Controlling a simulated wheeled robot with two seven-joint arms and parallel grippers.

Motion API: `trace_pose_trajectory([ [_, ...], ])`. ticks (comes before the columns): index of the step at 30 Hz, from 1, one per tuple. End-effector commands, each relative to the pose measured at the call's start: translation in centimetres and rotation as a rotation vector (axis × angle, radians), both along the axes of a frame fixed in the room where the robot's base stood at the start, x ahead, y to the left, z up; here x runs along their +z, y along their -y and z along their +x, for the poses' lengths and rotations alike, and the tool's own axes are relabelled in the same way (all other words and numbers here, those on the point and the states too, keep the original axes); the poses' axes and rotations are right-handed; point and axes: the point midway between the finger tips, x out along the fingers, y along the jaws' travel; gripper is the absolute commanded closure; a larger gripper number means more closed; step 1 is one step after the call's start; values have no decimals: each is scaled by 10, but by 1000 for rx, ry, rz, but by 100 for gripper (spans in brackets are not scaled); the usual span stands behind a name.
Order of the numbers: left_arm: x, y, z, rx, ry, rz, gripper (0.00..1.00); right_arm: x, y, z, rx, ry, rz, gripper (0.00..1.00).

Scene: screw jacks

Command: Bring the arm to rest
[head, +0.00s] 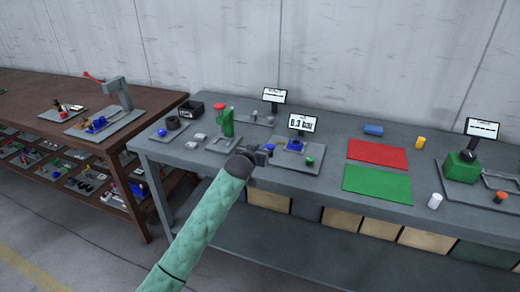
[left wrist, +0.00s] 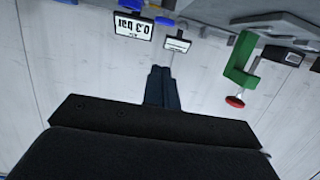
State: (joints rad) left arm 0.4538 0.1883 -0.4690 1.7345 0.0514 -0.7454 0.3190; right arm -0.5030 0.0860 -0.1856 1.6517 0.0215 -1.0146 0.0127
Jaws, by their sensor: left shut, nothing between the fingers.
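My left arm, in a green sleeve, reaches up from the bottom of the head view. That view is upside down, with the display (left wrist: 133,26) and green press (left wrist: 242,60) beyond the fingers. My right gripper is in neither view.
A red mat (head: 377,153) and a green mat (head: 377,184) lie right of the gripper. A white cylinder (head: 435,201) and a green device (head: 461,167) stand farther right. A brown bench (head: 60,92) with tools is at the left. A wall (head: 350,50) closes off the back.

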Motion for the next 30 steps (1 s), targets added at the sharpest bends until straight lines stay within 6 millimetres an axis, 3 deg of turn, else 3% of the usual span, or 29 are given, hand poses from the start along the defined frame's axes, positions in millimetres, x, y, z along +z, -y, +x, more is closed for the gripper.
trace_pose_trajectory([
  [6, -6, -1, -5, 2, -11, 2, 100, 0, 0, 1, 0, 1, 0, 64],
  [11, -36, -9, -35, 15, -71, 11, 100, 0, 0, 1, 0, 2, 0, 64],
  [21, -123, -44, -149, 62, -287, 60, 100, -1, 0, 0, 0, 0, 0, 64],
  [30, -178, -80, -261, 97, -482, 111, 100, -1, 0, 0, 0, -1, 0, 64],
])
